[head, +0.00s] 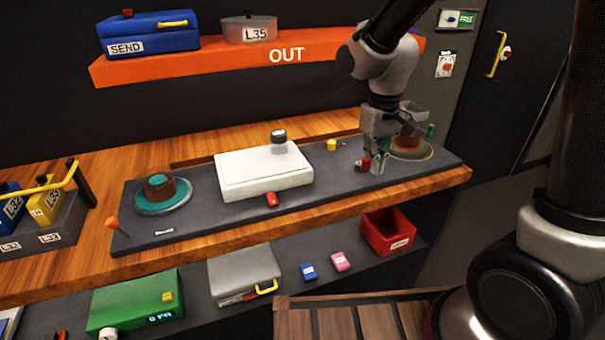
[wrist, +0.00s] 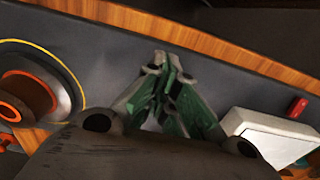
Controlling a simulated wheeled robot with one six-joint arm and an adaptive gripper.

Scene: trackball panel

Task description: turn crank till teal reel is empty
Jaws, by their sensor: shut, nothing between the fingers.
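The teal reel (head: 163,207) is a teal disc with a brown core at the left end of the dark grey panel (head: 200,220). A second reel with a yellow ring (head: 425,157) sits at the right end, partly hidden by my gripper; it also shows in the wrist view (wrist: 68,95). A green knob (head: 431,130) stands beside it, and an orange ball knob (head: 113,224) stands at the panel's left front corner. I cannot tell which knob is the crank's. My gripper (head: 378,170) is shut and empty, above the right part of the panel, left of the right reel.
A white box (head: 262,172) sits mid-panel, with a red piece (head: 272,199) at its front. Another red piece (head: 362,164) is close to my gripper, and a small yellow piece (head: 331,145) is behind. An orange OUT shelf (head: 230,66) hangs above. A red bin (head: 388,233) is below.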

